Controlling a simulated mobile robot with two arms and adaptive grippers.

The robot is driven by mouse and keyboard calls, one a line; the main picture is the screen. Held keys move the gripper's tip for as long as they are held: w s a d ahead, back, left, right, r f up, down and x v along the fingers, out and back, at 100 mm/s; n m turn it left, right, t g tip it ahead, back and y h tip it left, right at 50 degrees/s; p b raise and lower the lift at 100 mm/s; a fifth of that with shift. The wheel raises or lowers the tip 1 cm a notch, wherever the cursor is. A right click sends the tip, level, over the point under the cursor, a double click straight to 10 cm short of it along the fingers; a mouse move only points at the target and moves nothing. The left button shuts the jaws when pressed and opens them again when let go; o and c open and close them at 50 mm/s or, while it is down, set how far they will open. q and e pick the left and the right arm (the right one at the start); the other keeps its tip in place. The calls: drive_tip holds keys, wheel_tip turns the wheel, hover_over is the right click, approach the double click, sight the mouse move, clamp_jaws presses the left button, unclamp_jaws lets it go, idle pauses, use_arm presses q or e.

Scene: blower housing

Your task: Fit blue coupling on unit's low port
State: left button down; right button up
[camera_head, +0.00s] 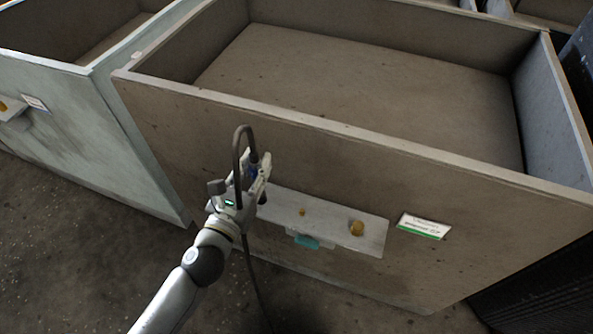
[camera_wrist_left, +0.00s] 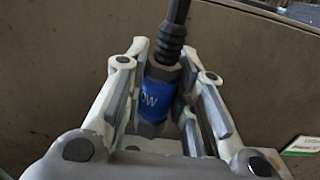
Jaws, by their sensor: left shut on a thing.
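My left gripper (camera_head: 257,178) is in front of the unit's front wall (camera_head: 330,160), at the left end of the port plate. It is shut on the blue coupling (camera_wrist_left: 160,93), which has a blue band with lettering ending in "OW" and a dark ribbed hose end; a bit of it also shows in the head view (camera_head: 252,170). The dark hose (camera_head: 238,150) loops up over the gripper and hangs down behind the wrist. The port plate (camera_head: 335,225) carries a small brass fitting (camera_head: 302,212) and a larger brass fitting (camera_head: 357,228). The plate's left end is hidden by the gripper. My right gripper is not in view.
A teal part (camera_head: 306,241) sits under the plate. A white and green label (camera_head: 424,226) is on the wall right of the plate. A second pale housing (camera_head: 85,120) stands at the left. The wall's right side is clear.

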use_arm(q)
drive_tip(key=d+f+m+g+h, duration=0.1)
drive_tip(key=d+f+h, duration=0.1)
drive_tip(key=d, duration=0.1)
drive_tip(key=d+f+m+g+h, duration=0.1)
drive_tip(key=d+f+h, duration=0.1)
drive_tip(key=d, duration=0.1)
drive_tip(key=d+f+m+g+h, duration=0.1)
drive_tip(key=d+f+m+h, duration=0.1)
drive_tip(key=d, duration=0.2)
drive_tip(key=shift+s+d+f+g+p, duration=0.1)
drive_tip(key=shift+s+f+g+p, duration=0.2)
drive_tip(key=shift+s+f+g, duration=0.1)
drive_tip(key=shift+f+b, duration=1.35)
drive_tip(key=shift+f, duration=0.2)
drive_tip(key=shift+r, duration=0.15)
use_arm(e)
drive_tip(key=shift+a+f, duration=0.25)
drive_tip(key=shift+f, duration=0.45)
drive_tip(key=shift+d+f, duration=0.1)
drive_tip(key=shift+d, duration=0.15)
